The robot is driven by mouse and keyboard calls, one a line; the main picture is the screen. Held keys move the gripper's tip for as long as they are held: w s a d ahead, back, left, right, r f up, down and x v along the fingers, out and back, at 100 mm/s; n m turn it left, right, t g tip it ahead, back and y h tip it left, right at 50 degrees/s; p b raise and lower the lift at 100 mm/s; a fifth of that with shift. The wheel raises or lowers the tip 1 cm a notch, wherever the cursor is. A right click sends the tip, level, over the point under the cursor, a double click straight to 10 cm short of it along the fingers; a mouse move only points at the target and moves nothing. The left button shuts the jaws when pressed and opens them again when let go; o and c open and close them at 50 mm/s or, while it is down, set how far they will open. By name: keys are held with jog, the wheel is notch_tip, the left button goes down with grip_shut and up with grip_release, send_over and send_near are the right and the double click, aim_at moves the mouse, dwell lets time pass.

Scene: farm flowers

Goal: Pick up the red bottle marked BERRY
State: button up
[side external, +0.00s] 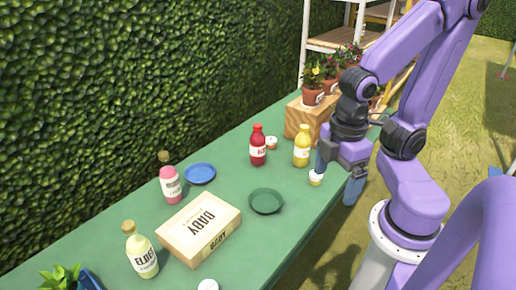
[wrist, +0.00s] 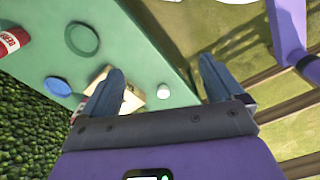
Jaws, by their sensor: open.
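The red bottle (side external: 258,146) stands upright on the green table, with a red cap and a white label whose lettering is too small to read surely. In the wrist view a red bottle (wrist: 13,42) shows at the top left, cut by the frame edge. My gripper (side external: 338,178) is open at the table's right edge, to the right of the red bottle and apart from it. The wrist view shows the two fingers (wrist: 161,70) spread with nothing held between them.
A yellow bottle (side external: 302,147) stands between the red bottle and my gripper. A white-lidded jar (side external: 316,178) is close beside my left finger. Blue (side external: 201,173) and green (side external: 266,201) plates lie in front.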

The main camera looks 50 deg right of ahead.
jog(key=w+a+f+m+t+y, duration=0.1)
jog(key=w+a+f+m+y, duration=0.15)
jog(key=w+a, duration=0.25)
jog(key=w+a+f+m+y, duration=0.1)
jog(key=w+a+f+m, duration=0.25)
jog(key=w, duration=0.25)
jog(key=w+f+m+t, duration=0.4)
jog(key=w+m, duration=0.2)
jog(key=w, duration=0.5)
jog(key=m+t+h, duration=0.4)
jog(key=m+h, duration=0.6)
jog(key=h, duration=0.4)
send_near(257, 143)
jog(key=x, duration=0.9)
jog(key=shift+w+d+f, duration=0.15)
jog(key=shift+d+f, duration=0.05)
jog(key=shift+d, duration=0.1)
jog(key=shift+x, duration=2.65)
jog(key=shift+r, duration=0.1)
jog(key=c, duration=1.4)
